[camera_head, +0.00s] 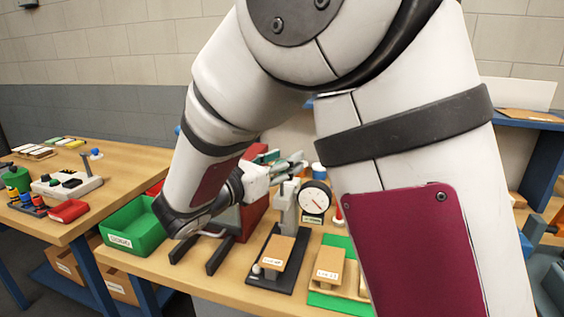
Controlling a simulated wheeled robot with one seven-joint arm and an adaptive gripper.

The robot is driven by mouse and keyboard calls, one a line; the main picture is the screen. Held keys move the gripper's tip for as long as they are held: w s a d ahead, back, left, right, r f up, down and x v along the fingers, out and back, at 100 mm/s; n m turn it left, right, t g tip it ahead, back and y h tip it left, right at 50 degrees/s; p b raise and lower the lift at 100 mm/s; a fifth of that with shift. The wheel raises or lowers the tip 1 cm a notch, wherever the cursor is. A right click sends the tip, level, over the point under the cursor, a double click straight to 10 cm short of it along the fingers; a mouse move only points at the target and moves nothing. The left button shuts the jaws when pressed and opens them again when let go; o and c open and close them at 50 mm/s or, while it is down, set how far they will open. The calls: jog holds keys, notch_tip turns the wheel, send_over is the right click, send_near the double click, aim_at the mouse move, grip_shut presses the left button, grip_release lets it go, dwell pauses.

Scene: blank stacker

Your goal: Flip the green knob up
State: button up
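I cannot single out a green knob for certain. A green rounded piece (18,178) stands on the left table, near a light grey box with dark knobs (68,184). My gripper (291,167) is small and partly hidden beyond my forearm, above the right table. It is close to the grey post of a small stand (287,200) and left of a round dial gauge (315,199). Whether the fingers are open or shut is unclear.
A green bin (133,231) sits at the right table's left end. A black-based stand with a wooden block (278,253) and a green board with a wooden block (327,271) lie near the front. A red box (254,214) stands behind. My arm covers much of the middle.

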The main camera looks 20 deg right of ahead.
jog(key=v, duration=1.2)
